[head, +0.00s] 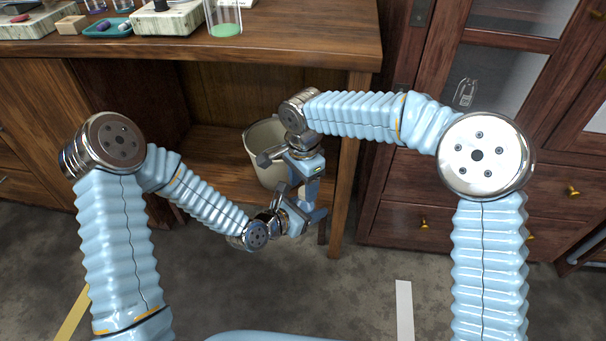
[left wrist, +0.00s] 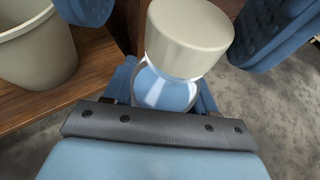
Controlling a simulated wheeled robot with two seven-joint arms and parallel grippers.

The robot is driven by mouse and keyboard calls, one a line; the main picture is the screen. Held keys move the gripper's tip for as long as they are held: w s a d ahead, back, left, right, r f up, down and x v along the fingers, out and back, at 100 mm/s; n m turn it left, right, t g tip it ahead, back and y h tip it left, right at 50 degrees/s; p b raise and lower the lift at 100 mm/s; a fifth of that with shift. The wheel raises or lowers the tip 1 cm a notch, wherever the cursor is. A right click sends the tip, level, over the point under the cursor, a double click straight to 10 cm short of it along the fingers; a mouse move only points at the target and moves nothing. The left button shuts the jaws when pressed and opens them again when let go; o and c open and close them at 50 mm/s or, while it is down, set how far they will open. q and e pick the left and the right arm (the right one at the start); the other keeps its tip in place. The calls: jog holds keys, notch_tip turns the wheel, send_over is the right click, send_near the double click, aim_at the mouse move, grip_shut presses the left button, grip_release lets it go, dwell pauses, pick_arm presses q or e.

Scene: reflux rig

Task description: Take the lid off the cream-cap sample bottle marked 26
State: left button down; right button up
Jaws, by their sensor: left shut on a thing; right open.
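The sample bottle (left wrist: 166,88) shows in the left wrist view, with a clear body and a wide cream cap (left wrist: 188,38) on it. No number can be read on it. My left gripper (left wrist: 165,98) is shut on the bottle's body below the cap. My right gripper (left wrist: 180,25) is open, with one blue finger on each side of the cap and gaps between. In the head view, my left gripper (head: 296,216) and my right gripper (head: 309,186) meet in front of the bench, and they hide the bottle there.
A cream bin (head: 262,150) stands on the low shelf behind the grippers and also shows in the left wrist view (left wrist: 38,50). The wooden bench (head: 300,45) carries a blue tray (head: 108,33) and a glass with green liquid (head: 225,28). A cabinet (head: 400,225) stands right.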

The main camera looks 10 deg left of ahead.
jog(key=shift+c, duration=0.4)
jog(key=shift+w, duration=0.1)
grip_shut()
jog(key=n, duration=0.5)
jog(key=shift+a+r+n, duration=0.1)
jog(key=shift+n, duration=0.3)
jog(key=n, duration=0.4)
jog(key=shift+o, duration=0.7)
grip_release()
jog(key=shift+s, duration=0.25)
